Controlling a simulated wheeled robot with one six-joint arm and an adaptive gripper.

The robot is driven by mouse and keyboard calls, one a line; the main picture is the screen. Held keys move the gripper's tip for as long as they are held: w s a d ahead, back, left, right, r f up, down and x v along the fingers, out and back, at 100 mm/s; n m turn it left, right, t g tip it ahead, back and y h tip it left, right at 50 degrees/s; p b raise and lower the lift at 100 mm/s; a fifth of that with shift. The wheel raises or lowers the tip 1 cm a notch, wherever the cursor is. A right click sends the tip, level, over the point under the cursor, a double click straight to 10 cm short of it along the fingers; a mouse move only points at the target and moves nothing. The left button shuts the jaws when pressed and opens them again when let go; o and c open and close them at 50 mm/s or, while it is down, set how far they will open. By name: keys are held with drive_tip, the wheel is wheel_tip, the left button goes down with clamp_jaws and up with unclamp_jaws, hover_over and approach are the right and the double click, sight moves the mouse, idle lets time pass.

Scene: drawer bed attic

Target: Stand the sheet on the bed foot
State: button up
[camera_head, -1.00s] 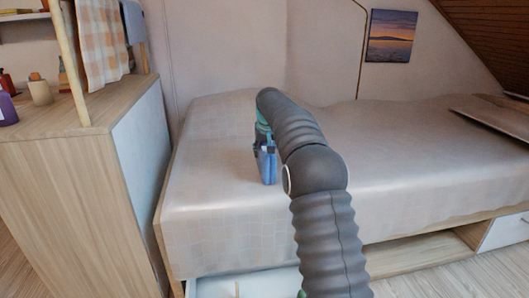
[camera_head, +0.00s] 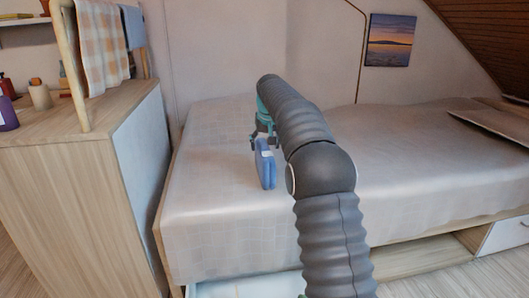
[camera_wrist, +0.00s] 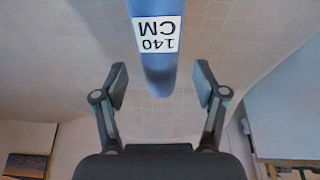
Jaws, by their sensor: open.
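The sheet is a blue folded pack (camera_head: 265,164) standing upright on its narrow edge on the bed's left end. In the wrist view, the sheet (camera_wrist: 152,75) shows a white label reading 140 CM. My gripper (camera_head: 262,140) is just above the sheet's top in the head view, partly hidden by my arm. In the wrist view, my gripper (camera_wrist: 161,82) is open, its two fingers apart on either side of the sheet's near end with clear gaps. The bed (camera_head: 205,200) has a pale checked cover.
A wooden cabinet (camera_head: 75,185) with a post and hanging cloths stands close to the bed's left end. Bottles and a cup sit on it. An open drawer (camera_head: 240,290) shows below the bed's front. The bed's right part is mostly clear.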

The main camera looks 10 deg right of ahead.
drive_tip(key=v, duration=0.5)
drive_tip(key=shift+r, duration=0.15)
drive_tip(key=shift+s+r, duration=0.3)
drive_tip(key=shift+r, duration=0.1)
drive_tip(key=s+r, duration=0.2)
drive_tip(key=s, duration=0.9)
drive_tip(key=s+r, duration=0.3)
drive_tip(key=s, duration=0.9)
drive_tip(key=s+f, duration=0.7)
drive_tip(key=s, duration=0.6)
drive_tip(key=s+f+t, duration=0.1)
drive_tip(key=s+f, duration=0.6)
drive_tip(key=s, duration=0.6)
drive_tip(key=shift+s, duration=0.1)
